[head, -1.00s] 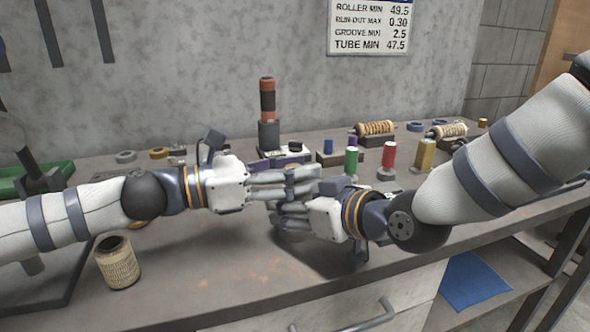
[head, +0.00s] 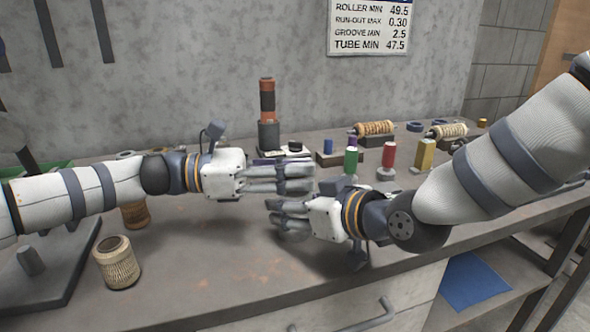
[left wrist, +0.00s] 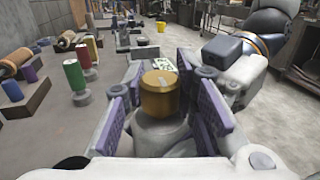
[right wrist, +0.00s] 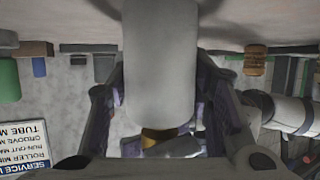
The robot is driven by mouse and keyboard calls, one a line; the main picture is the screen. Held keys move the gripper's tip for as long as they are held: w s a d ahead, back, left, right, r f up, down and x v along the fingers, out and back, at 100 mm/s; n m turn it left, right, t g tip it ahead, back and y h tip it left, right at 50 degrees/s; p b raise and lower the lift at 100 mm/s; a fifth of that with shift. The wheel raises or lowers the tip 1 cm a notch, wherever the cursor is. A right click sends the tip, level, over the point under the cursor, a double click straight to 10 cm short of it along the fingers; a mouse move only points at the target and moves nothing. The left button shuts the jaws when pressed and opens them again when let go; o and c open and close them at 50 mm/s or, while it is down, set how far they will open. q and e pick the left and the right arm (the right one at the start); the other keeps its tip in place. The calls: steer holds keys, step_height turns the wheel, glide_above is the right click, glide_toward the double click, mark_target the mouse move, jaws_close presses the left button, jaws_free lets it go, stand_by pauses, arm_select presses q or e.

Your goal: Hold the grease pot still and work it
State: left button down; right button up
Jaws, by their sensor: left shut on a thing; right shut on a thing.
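The grease pot is a pale grey cylinder with a brass cap. It stands between the pads in the left wrist view, with its cap (left wrist: 160,95) uppermost. Its body (right wrist: 160,65) fills the middle of the upside-down right wrist view. In the head view the fingers mostly hide it. My left gripper (head: 308,183) is at the cap, on the upper side, and is shut on the pot; its exact contact is hard to see. My right gripper (head: 270,213) is lower and shut around the pot's body.
A woven-sided jar (head: 118,265) stands at the front left, with a brown jar (head: 135,215) behind it. A dark base plate (head: 50,285) lies at far left. Behind my grippers are green (head: 351,162) and red (head: 388,155) spools and a black-orange column (head: 268,110). The front middle bench is clear.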

arm_select(q)
steer(key=shift+w+f+m+g, duration=0.1)
steer(key=shift+f+m+g, duration=0.1)
steer(key=shift+m+g, duration=1.25)
steer(key=shift+n+g, duration=0.25)
steer(key=shift+g, duration=0.2)
steer(key=shift+r+g, duration=0.1)
steer(key=shift+g, duration=0.4)
steer(key=c, duration=1.3)
jaws_free()
steer(key=shift+v, duration=3.75)
